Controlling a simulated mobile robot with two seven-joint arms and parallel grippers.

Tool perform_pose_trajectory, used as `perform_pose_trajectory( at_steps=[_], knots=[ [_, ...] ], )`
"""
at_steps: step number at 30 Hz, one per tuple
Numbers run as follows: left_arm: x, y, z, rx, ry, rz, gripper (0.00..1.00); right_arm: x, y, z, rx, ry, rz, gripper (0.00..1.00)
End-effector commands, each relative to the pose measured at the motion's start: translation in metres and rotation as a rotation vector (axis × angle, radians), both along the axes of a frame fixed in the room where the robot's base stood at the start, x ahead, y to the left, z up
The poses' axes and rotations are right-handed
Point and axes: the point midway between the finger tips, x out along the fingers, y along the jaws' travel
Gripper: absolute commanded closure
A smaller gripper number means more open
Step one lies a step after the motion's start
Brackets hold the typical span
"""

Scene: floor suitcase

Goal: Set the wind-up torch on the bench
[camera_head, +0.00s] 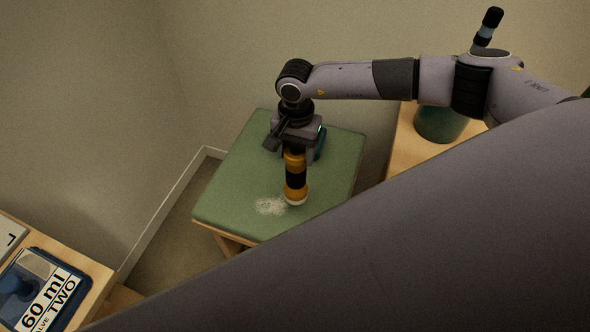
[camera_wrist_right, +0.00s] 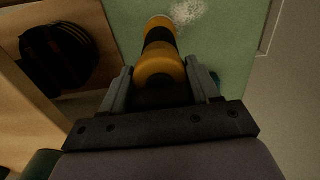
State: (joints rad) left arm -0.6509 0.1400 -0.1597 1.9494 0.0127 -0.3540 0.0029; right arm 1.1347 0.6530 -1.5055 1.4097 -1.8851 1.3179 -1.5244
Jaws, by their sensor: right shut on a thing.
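The wind-up torch (camera_head: 295,178) is orange with a black middle band and a pale lower end. My right gripper (camera_head: 294,150) is shut on its upper end and holds it upright over the green-topped bench (camera_head: 235,180). Its lower end is at or just above the bench top; I cannot tell whether it touches. In the right wrist view, the torch (camera_wrist_right: 160,50) runs out between the two fingers (camera_wrist_right: 160,85). My left gripper is not in view.
A pale speckled patch (camera_head: 270,206) lies on the bench beside the torch's lower end. A wooden surface with a dark green container (camera_head: 440,122) stands to the right. A blue labelled case (camera_head: 40,290) is at lower left. A dark ridged object (camera_wrist_right: 60,55) shows in the wrist view. Walls stand behind and left.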

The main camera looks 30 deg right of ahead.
Motion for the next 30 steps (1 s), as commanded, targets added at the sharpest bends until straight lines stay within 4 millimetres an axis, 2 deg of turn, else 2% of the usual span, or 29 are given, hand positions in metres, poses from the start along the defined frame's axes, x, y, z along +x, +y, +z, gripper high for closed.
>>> perform_pose_trajectory(
  at_steps=[3, 10, 17, 29, 30],
  knots=[
    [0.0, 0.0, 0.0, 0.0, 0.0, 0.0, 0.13, 0.0, 0.001, -0.024, 0.001, 0.001, -0.001, 0.8],
    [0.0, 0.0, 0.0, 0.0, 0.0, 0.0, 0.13, 0.001, 0.001, -0.046, 0.001, -0.001, 0.0, 0.8],
    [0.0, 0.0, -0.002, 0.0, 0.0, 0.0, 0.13, 0.0, 0.001, -0.079, 0.001, 0.0, -0.001, 0.8],
    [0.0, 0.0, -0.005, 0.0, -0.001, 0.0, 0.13, 0.001, 0.001, -0.086, 0.002, -0.002, 0.001, 0.8],
    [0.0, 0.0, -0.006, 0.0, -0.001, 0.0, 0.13, 0.0, 0.0, -0.086, 0.001, -0.001, 0.001, 0.36]
  ],
)
